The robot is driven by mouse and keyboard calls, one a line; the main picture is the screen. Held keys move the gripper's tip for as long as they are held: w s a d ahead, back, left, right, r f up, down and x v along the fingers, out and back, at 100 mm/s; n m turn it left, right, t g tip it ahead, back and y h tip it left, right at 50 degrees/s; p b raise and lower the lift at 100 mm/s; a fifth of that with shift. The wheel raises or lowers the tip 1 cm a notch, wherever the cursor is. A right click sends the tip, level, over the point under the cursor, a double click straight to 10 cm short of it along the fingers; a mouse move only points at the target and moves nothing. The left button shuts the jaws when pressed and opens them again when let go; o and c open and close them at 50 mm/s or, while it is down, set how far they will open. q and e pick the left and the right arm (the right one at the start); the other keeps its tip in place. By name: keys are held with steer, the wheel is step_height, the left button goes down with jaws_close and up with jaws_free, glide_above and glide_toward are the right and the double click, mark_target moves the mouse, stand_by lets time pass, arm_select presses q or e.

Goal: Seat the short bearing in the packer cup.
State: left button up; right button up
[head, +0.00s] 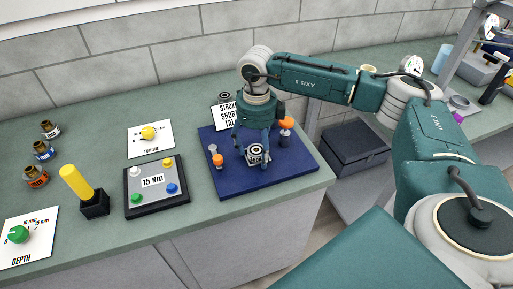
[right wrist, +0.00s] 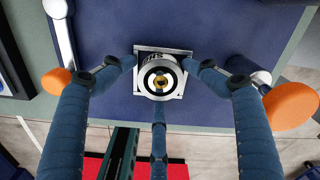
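The packer cup (head: 257,158) is a small square metal block on the blue mat (head: 290,165). A round piece with dark and pale rings (right wrist: 160,81) stands at its middle; I take it for the bearing or the cup's own top, and cannot tell which. My right gripper (head: 254,148) points down over the cup. In the right wrist view its three fingers (right wrist: 159,76) are spread around the round piece, with a gap at the two side fingertips; the lower finger comes close to its rim. My left gripper is not in view.
Orange-knobbed levers (head: 217,160) (head: 286,123) flank the cup on the mat. A stroke card (head: 224,117) stands behind. To the left are a 15 Nm button panel (head: 156,187), a yellow handle (head: 77,184), a torque card (head: 150,139) and several small jars (head: 43,150).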

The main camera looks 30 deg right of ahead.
mark_target(256, 150)
steer(key=shift+s+f, duration=0.2)
steer(key=shift+f, duration=0.15)
steer(key=shift+r+p, duration=0.55)
steer(key=shift+r, duration=0.05)
steer(key=shift+w+r, duration=0.25)
steer(key=shift+r, duration=0.1)
step_height(256, 150, up, 12)
steer(key=b, duration=0.3)
steer(key=shift+f, duration=0.2)
